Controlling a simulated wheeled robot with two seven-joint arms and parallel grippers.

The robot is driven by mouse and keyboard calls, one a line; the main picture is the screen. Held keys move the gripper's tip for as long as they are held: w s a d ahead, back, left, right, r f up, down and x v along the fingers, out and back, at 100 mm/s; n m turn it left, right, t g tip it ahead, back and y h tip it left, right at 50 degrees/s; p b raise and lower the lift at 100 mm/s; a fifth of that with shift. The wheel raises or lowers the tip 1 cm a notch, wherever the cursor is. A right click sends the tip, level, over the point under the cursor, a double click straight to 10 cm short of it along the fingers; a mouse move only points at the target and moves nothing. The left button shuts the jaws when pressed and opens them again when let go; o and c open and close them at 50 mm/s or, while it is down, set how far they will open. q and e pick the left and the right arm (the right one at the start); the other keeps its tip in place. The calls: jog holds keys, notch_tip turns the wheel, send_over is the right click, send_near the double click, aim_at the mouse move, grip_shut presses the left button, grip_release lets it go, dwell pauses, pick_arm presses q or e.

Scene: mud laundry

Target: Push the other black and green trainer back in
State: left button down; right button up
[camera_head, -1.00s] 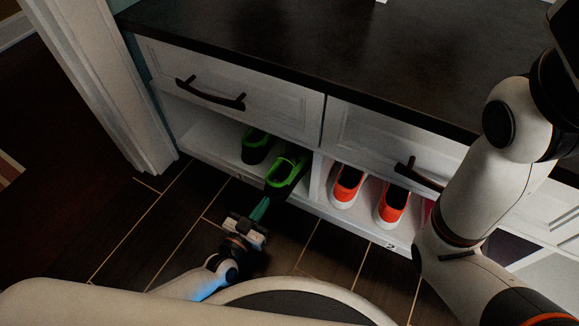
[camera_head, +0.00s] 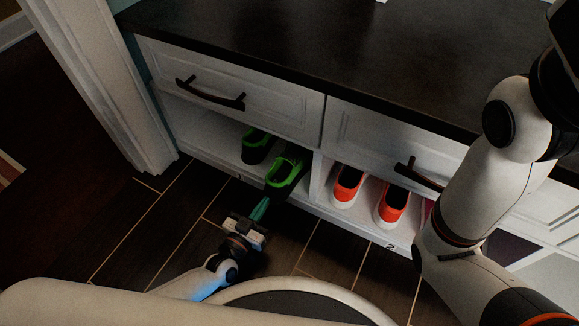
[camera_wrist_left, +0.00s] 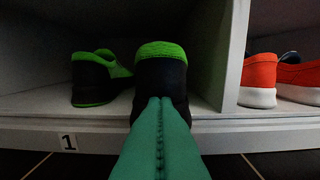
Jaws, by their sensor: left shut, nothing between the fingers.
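The near black and green trainer (camera_head: 286,172) stands in the left cubby beside the divider, its heel end reaching out to the shelf's front edge. In the left wrist view this trainer (camera_wrist_left: 161,68) shows its black heel and green collar straight ahead. The other black and green trainer (camera_head: 257,146) stands deeper in the same cubby, to its left; it also shows in the left wrist view (camera_wrist_left: 100,78). My left gripper (camera_head: 262,207) is shut and empty, its green fingertips (camera_wrist_left: 160,105) at the heel, seemingly touching it. My right gripper is not in view.
The cubby shelf's front edge (camera_wrist_left: 95,123) carries a "1" label. A white divider (camera_head: 315,178) stands right of the near trainer. Orange trainers (camera_head: 347,185) stand in the right cubby. Drawers with dark handles (camera_head: 210,95) are above. Dark floor (camera_head: 150,225) lies in front.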

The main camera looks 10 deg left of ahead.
aim_at(279, 181)
pick_arm(q)
jog(key=shift+w, duration=0.1)
jog(key=shift+b+x, duration=0.65)
jog(key=shift+x, duration=2.05)
jog(key=shift+b+x, duration=0.65)
jog(key=shift+x, duration=1.25)
jog(key=shift+p+v, duration=0.85)
jog(key=shift+v, duration=0.6)
jog(key=p+v, duration=0.2)
jog(key=v, duration=0.4)
jog(key=shift+s+a+p, duration=0.2)
jog(key=shift+s+p, duration=0.2)
jog(key=shift+s, duration=0.2)
